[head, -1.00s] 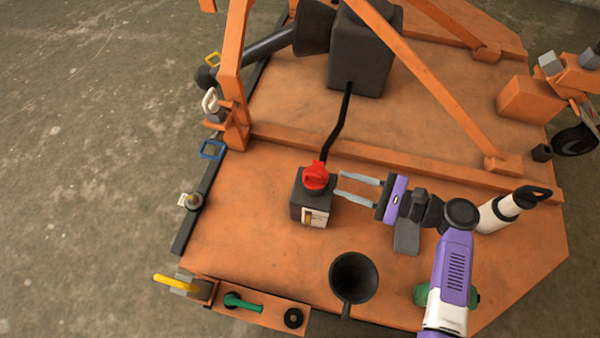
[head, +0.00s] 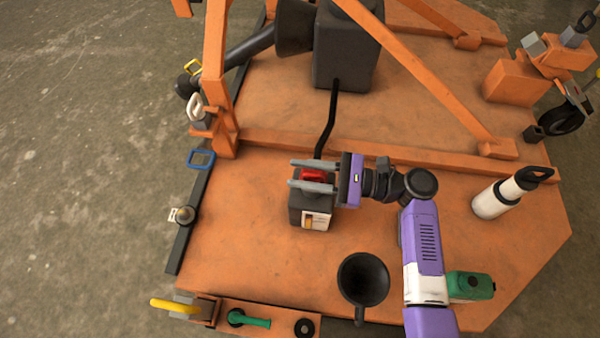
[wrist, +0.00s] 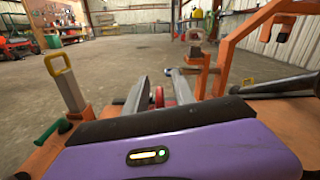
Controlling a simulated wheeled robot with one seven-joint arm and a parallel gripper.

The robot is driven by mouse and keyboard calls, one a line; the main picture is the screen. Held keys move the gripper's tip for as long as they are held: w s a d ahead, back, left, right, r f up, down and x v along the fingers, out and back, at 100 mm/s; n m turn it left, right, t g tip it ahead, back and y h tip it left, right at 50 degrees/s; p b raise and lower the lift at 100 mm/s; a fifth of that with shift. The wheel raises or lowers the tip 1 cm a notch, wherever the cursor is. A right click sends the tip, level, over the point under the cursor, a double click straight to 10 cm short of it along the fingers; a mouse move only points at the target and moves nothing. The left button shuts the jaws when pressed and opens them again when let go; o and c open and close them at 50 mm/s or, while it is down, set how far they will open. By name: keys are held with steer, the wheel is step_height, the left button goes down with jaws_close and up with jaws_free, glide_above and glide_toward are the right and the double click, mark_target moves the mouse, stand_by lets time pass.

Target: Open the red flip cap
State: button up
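The red flip cap (head: 313,175) sits on top of a dark box-shaped container (head: 312,208) with a white label, which stands on the orange deck. My gripper (head: 312,174) reaches in from the right, its two grey fingers apart on either side of the cap. In the wrist view, part of the red cap (wrist: 159,97) shows between the fingers. Gaps seem to remain between fingers and cap, though contact is hard to judge. The fingers hide part of the cap, and whether it is lifted at all cannot be told.
A black hose (head: 327,125) runs behind the container to a large dark tank (head: 345,50). A black funnel (head: 363,279) stands in front. An orange crossbar (head: 400,157) lies behind my gripper.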

steer(key=shift+a, duration=0.25)
jaws_close()
steer(key=shift+w+d, duration=0.1)
steer(key=shift+w, duration=0.05)
stand_by(1.2)
